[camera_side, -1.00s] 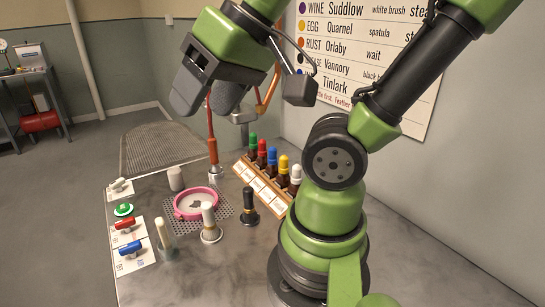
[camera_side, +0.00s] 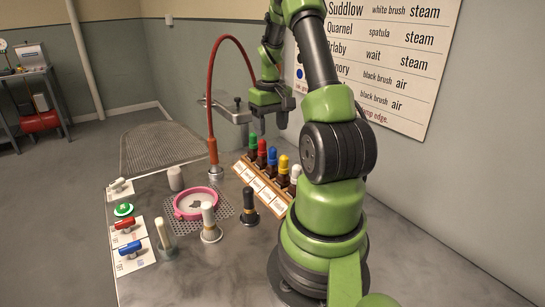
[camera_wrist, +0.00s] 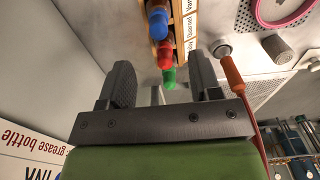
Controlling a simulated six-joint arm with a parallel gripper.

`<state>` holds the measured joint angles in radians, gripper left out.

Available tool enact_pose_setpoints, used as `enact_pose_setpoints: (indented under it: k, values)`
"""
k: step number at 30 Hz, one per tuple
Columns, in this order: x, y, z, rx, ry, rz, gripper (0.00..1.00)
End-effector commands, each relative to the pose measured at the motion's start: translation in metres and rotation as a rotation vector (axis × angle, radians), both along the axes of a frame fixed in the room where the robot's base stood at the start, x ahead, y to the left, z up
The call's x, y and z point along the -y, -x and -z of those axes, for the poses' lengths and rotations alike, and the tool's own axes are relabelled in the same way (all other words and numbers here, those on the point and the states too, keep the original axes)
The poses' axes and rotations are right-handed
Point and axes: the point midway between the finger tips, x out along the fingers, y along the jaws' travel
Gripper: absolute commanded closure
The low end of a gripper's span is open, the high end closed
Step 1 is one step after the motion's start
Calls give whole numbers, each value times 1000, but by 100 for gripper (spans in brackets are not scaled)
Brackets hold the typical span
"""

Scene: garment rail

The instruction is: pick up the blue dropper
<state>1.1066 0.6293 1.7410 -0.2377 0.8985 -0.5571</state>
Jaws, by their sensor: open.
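The blue dropper (camera_side: 272,157) is the cap of a brown bottle standing upright in a wooden rack (camera_side: 262,188), between the red dropper (camera_side: 262,146) and the yellow dropper (camera_side: 283,164). My gripper (camera_side: 271,128) is open and empty, pointing down over the back part of the rack. In the wrist view the blue dropper (camera_wrist: 157,22) shows at the top, beyond my fingertips (camera_wrist: 160,68). The red dropper (camera_wrist: 165,54) and green dropper (camera_wrist: 169,78) appear nearer, in the gap between the fingers. Nothing touches the fingers.
A white dropper (camera_side: 296,174) fills the rack's near end. A red hose (camera_side: 210,90) arches close to the left of my gripper.

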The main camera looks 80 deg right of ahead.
Motion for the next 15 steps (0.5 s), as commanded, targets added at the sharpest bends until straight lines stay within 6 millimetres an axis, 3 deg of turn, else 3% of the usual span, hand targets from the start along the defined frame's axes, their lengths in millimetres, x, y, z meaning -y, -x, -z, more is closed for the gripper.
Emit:
enact_pose_setpoints:
  k: [3,11,15]
  values:
    - [-1,0,20,-3,-6,-1,42]
    - [-3,2,43,-1,-4,-1,42]
    - [-5,6,66,-2,-6,0,42]
